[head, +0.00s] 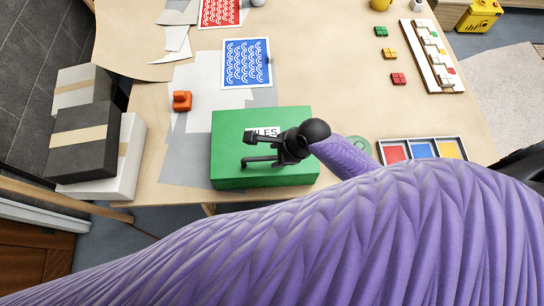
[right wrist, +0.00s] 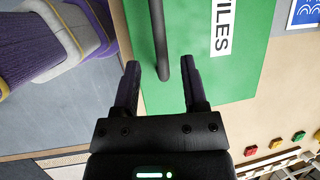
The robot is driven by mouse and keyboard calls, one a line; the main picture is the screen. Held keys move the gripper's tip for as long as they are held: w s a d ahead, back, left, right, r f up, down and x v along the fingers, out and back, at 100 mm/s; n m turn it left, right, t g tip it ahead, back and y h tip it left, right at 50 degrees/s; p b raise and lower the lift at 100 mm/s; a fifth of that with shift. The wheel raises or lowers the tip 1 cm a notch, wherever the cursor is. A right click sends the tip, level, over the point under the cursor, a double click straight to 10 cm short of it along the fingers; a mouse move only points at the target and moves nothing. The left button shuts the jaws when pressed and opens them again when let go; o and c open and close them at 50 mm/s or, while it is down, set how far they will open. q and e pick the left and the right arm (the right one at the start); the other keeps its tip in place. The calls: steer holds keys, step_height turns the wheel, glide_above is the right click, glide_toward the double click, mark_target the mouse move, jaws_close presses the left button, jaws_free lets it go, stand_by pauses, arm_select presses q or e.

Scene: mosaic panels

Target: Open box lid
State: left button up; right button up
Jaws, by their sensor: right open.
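The green box (head: 230,178) stands near the front edge of the table, its lid shut as far as I can see. A white label reading "TILES" (right wrist: 222,25) is on its top. My right gripper (head: 248,150) is over the box and hides part of the lid and label. In the right wrist view the right gripper (right wrist: 161,70) is open, its two fingers on either side of a dark bar handle (right wrist: 159,35) on the box. I cannot tell whether the fingers touch the handle. My left gripper is not in view.
An orange block (head: 182,101) lies left of the box. A blue patterned panel (head: 246,64) lies behind it. A tray of coloured tiles (head: 422,140) is to the right. Stacked boxes (head: 85,140) stand at the left.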

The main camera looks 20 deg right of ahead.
mark_target(269, 158)
steer(key=x, duration=0.3)
steer(key=shift+b, duration=0.4)
steer(key=shift+c, duration=0.2)
jaws_close()
stand_by(0.9)
